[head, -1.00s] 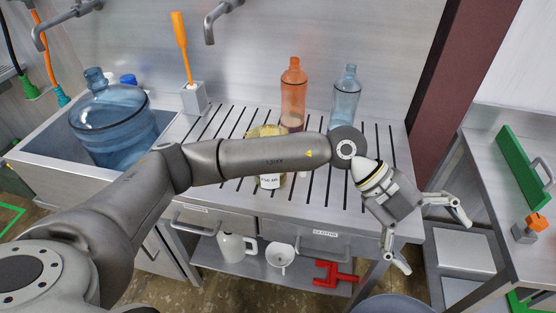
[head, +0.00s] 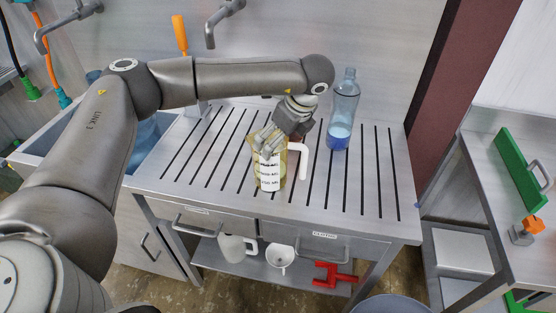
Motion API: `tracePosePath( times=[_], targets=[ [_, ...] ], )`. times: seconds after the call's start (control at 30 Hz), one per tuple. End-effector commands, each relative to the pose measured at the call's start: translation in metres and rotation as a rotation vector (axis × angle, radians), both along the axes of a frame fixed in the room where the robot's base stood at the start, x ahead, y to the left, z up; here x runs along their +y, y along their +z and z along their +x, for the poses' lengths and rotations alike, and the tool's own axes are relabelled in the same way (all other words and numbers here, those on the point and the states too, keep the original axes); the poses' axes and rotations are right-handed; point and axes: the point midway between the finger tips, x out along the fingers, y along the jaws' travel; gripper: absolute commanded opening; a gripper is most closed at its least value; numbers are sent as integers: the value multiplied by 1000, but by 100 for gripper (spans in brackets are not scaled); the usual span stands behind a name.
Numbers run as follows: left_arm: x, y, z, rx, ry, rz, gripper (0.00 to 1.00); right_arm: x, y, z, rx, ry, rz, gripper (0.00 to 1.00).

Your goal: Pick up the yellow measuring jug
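The yellow measuring jug (head: 270,172) stands upright on the slotted steel drainboard, left of the blue bottle. It is see-through yellow with white labels on its front and a pale handle (head: 302,160) on its right side. My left gripper (head: 268,142) points down at the jug's top, with its fingers over or inside the rim. I cannot tell whether the fingers touch the jug or how far apart they are. My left arm crosses above the drainboard. My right gripper is out of view.
A blue bottle (head: 343,112) stands right of the jug. The sink (head: 42,148) is at the left, with a large blue water jug (head: 146,140) mostly behind my arm. An orange-handled tool (head: 179,35) stands behind the arm. The drainboard's front right is clear.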

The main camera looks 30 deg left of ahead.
Motion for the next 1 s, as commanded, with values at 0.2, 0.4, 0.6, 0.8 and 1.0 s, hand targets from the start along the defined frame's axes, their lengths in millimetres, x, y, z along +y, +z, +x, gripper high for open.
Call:
tracePosePath(
  times=[0.2, 0.4, 0.6, 0.8, 1.0],
  targets=[
    [5, -13, 1, 0, -2, -1, 100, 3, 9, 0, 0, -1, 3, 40],
    [13, -32, 2, 3, -1, 0, 100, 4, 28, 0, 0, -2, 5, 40],
    [21, -56, 4, 2, -3, -3, 100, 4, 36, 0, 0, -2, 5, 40],
    [21, -60, 5, 1, -3, -3, 100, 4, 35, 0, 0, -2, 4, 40],
    [21, -59, 5, 0, -4, -3, 82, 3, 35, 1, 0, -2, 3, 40]
  ],
)
